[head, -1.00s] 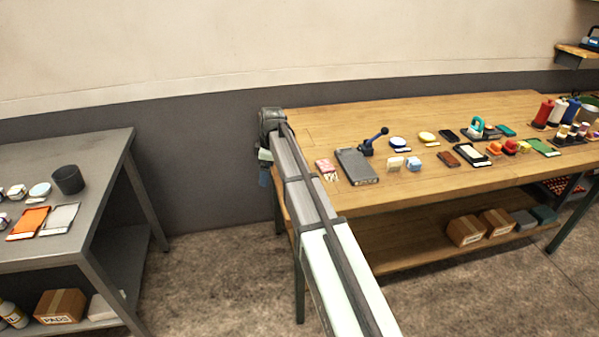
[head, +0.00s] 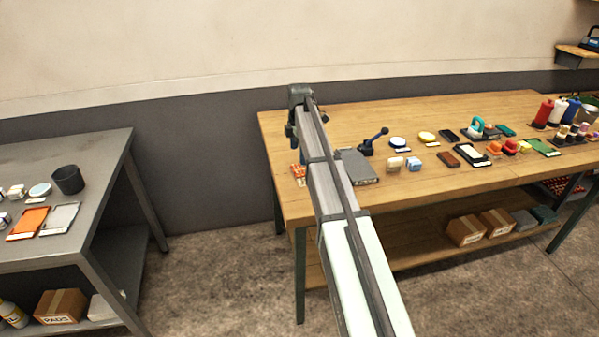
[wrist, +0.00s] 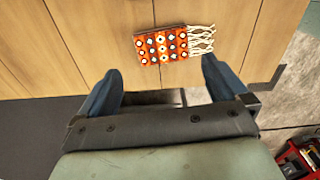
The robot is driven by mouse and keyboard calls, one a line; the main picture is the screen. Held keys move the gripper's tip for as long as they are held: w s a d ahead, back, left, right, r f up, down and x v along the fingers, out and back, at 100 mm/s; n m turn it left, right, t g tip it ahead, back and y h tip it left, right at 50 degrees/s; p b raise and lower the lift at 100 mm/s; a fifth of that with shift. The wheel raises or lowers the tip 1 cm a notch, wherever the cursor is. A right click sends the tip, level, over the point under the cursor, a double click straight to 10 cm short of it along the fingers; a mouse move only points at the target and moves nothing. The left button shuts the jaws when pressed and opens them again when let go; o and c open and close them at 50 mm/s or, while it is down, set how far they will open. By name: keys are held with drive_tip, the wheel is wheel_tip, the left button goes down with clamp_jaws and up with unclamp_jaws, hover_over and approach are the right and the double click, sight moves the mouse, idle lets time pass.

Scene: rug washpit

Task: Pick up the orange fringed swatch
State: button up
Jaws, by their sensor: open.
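The orange fringed swatch (wrist: 162,46) lies flat on the wooden table in the wrist view. It is orange with dark and white dots, and its cream fringe points right. In the head view it shows at the table's left end (head: 298,171), partly hidden by my arm. My gripper (wrist: 158,82) is open and empty, its two blue fingers spread. In the wrist picture the swatch lies just beyond the fingertips, between their lines, with the fringe near the right finger. In the head view my gripper (head: 292,135) is above the table's left end.
Several small items fill the wooden table (head: 300,125) farther right. A grey table (head: 105,150) stands at the left with an orange item (head: 29,222), across a floor gap.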

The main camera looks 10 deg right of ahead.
sight(299, 169)
drive_tip(key=shift+s+f, duration=0.2)
drive_tip(key=shift+f, duration=3.15)
drive_tip(key=c, duration=0.9)
drive_tip(key=shift+o, duration=0.2)
drive_tip(key=shift+r, duration=0.1)
wheel_tip(299, 169, up, 9)
drive_tip(key=w+d+m, duration=0.1)
drive_tip(key=w+d, duration=0.1)
drive_tip(key=d, duration=1.9)
drive_tip(key=shift+w, duration=0.35)
